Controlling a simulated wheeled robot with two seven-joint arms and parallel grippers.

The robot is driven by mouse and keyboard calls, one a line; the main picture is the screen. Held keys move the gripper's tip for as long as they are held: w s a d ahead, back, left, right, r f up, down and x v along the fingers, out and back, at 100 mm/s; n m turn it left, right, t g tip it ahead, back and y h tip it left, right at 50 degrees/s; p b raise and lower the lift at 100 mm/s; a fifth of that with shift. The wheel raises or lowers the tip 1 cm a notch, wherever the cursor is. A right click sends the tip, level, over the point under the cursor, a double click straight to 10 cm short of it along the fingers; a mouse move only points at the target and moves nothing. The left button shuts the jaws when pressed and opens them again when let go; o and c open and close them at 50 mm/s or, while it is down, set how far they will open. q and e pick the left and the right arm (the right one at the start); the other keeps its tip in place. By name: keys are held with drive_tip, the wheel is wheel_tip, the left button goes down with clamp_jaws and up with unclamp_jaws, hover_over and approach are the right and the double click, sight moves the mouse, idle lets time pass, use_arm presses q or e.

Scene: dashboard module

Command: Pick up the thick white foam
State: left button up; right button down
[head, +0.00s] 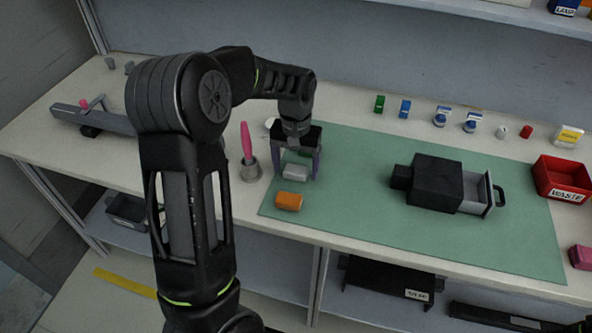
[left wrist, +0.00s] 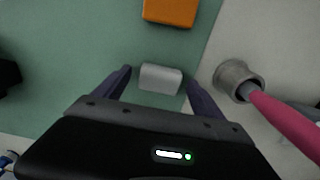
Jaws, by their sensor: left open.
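A thick white foam block (head: 296,171) lies on the green mat near its left end; it also shows in the left wrist view (left wrist: 160,78). My left gripper (head: 299,177) is open above the foam, pointing down. In the left wrist view its two fingers (left wrist: 158,84) stand on either side of the foam, with gaps visible, and do not visibly grip it.
An orange block (head: 289,201) lies close to the foam. A grey cup (head: 250,170) with a pink tool stands to the left. A black box with an open drawer (head: 437,183) sits on the green mat (head: 350,215). A red waste bin (head: 562,178) stands at right.

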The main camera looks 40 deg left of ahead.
sight(296, 169)
use_arm(q)
drive_tip(key=shift+f, duration=0.1)
drive_tip(key=shift+c, duration=0.4)
drive_tip(key=c, duration=1.3)
wheel_tip(296, 169, up, 10)
drive_tip(key=shift+r+b, duration=0.1)
drive_tip(key=shift+b, duration=0.3)
idle(0.4)
